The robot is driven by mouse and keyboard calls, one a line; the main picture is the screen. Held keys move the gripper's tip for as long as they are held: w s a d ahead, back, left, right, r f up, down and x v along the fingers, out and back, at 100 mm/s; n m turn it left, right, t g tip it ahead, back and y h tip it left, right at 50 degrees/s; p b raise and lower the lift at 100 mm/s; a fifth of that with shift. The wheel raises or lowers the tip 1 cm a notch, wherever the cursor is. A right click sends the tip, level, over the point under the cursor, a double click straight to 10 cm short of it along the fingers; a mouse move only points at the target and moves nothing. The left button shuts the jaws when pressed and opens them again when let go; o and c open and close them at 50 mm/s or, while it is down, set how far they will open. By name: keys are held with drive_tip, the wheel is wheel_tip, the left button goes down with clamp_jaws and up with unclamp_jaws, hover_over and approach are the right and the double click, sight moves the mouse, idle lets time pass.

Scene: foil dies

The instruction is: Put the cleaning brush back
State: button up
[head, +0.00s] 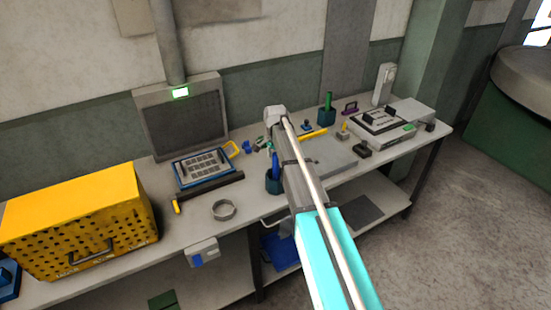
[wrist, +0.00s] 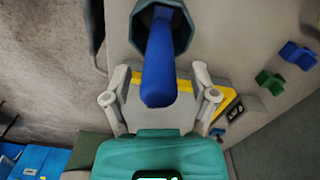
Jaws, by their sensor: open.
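A blue handle (wrist: 158,75) stands in a dark teal cup (wrist: 180,45) in the wrist view; its lower end is hidden inside the cup, so I cannot tell if it is the cleaning brush. The same blue handle (head: 275,163) and cup (head: 273,184) show in the head view, near the bench's front edge. My gripper (wrist: 160,74) is open, with one finger on each side of the handle; I cannot tell if either touches it. The gripper is mostly hidden behind my arm in the head view. A second cup (head: 327,118) holds a green-handled thing (head: 328,101).
A yellow perforated box (head: 75,225) stands at the left of the bench. A metal ring (head: 223,210) and a dark bar with a yellow end (head: 210,191) lie left of the cup. Small blue (wrist: 297,55) and green (wrist: 270,81) pieces lie right of it in the wrist view.

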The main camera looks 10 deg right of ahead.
drive_tip(key=shift+w+r+p, duration=0.1)
drive_tip(key=shift+r+p, duration=5.7)
drive_tip(key=shift+r, duration=0.15)
drive_tip(key=s+n, duration=1.1)
drive_tip(key=s, duration=1.8)
drive_tip(key=shift+s, duration=0.2)
drive_tip(key=shift+d, duration=0.1)
drive_tip(key=shift+c, duration=0.2)
